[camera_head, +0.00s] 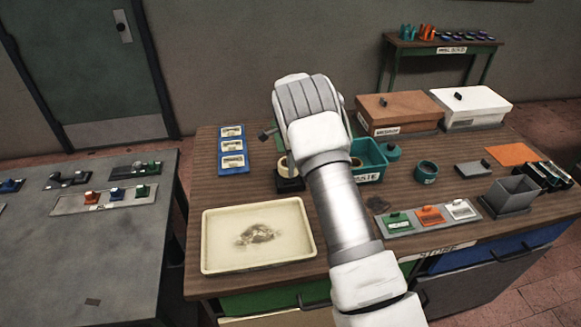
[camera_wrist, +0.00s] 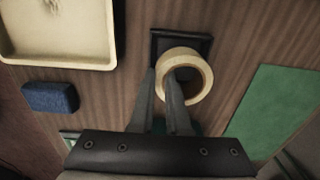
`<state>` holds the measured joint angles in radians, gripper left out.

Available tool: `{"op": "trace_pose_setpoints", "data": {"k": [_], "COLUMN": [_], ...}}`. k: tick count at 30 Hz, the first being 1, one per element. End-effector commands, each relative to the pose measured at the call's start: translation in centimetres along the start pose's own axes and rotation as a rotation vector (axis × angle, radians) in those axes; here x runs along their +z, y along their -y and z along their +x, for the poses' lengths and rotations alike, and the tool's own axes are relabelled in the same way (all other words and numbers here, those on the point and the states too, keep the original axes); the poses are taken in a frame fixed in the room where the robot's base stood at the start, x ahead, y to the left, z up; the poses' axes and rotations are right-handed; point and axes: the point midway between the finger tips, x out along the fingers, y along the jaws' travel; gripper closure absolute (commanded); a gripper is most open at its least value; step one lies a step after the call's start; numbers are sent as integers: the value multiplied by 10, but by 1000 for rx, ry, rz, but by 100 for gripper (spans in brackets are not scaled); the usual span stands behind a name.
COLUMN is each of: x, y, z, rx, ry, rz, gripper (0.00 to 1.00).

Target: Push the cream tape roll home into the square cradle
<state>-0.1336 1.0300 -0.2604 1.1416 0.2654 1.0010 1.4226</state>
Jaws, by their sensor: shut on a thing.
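The cream tape roll (camera_wrist: 205,74) overlaps the near part of the black square cradle (camera_wrist: 181,36) in the wrist view. It looks offset from the cradle's middle and slightly tilted; whether it touches the cradle cannot be told. My gripper (camera_wrist: 162,80) is shut on the roll's left wall, with one finger outside the ring and the other in its hole. In the head view, the roll (camera_head: 283,173) shows left of my arm, above the dark cradle (camera_head: 290,185). My arm hides the fingers and part of both there.
A cream tray (camera_head: 215,240) lies to the front left, a blue card rack (camera_head: 232,150) behind it. A teal bin (camera_head: 370,158) stands right of my arm. The wrist view shows a blue block (camera_wrist: 50,97) and a green mat (camera_wrist: 278,108). Bare wood surrounds the cradle.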

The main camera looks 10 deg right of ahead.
Motion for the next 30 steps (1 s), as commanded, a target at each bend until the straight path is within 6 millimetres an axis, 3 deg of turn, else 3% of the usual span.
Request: {"op": "trace_pose_setpoints", "data": {"k": [16,30], "x": [0,0], "y": [0,0], "z": [15,16], "rx": [0,0], "ry": [0,0], "rz": [0,0], "gripper": [100,100]}}
